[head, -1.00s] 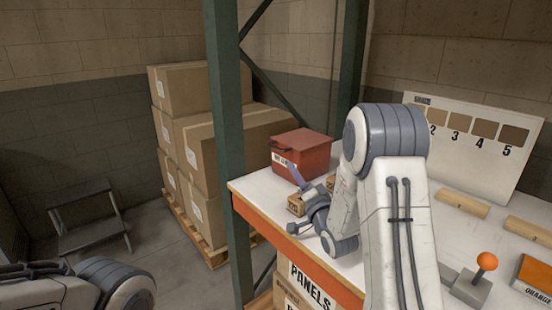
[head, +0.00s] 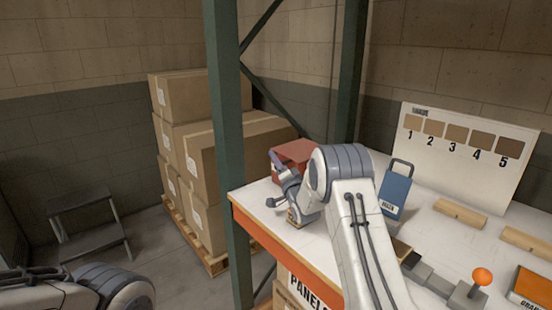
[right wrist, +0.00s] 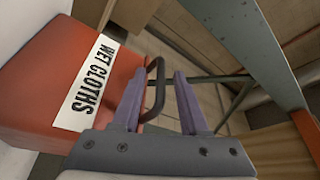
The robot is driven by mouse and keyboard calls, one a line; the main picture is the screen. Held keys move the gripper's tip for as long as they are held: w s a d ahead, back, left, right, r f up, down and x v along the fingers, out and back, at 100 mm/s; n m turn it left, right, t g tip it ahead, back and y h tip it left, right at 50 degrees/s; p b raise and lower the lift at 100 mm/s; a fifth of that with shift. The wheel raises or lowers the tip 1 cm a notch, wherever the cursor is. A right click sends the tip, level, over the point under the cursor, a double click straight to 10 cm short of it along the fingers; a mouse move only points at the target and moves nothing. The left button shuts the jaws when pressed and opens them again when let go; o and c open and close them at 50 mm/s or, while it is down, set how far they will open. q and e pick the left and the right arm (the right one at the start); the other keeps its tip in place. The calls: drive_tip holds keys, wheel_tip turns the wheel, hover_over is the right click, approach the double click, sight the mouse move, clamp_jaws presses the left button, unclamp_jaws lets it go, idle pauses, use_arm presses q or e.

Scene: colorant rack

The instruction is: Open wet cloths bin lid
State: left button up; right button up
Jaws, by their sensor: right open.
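The red wet cloths bin (head: 299,149) stands at the far left end of the white shelf top, partly hidden behind my right arm. Its lid looks shut. In the right wrist view the bin's red side (right wrist: 40,85) carries a white WET CLOTHS label (right wrist: 88,85). A dark loop handle (right wrist: 157,88) sticks out from the bin. My right gripper (head: 276,164) is at the bin's front left side. In the right wrist view its fingers (right wrist: 160,76) are open, with the handle between them, nearer the left finger. My left gripper is out of view.
A green rack post (head: 227,150) stands left of the bin, with stacked cartons (head: 235,150) behind it. A sample board (head: 465,150) stands at the back.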

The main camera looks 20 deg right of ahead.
drive_tip(key=shift+w+r, duration=0.15)
drive_tip(key=shift+w, duration=0.25)
drive_tip(key=shift+c, duration=0.3)
clamp_jaws()
idle(1.0)
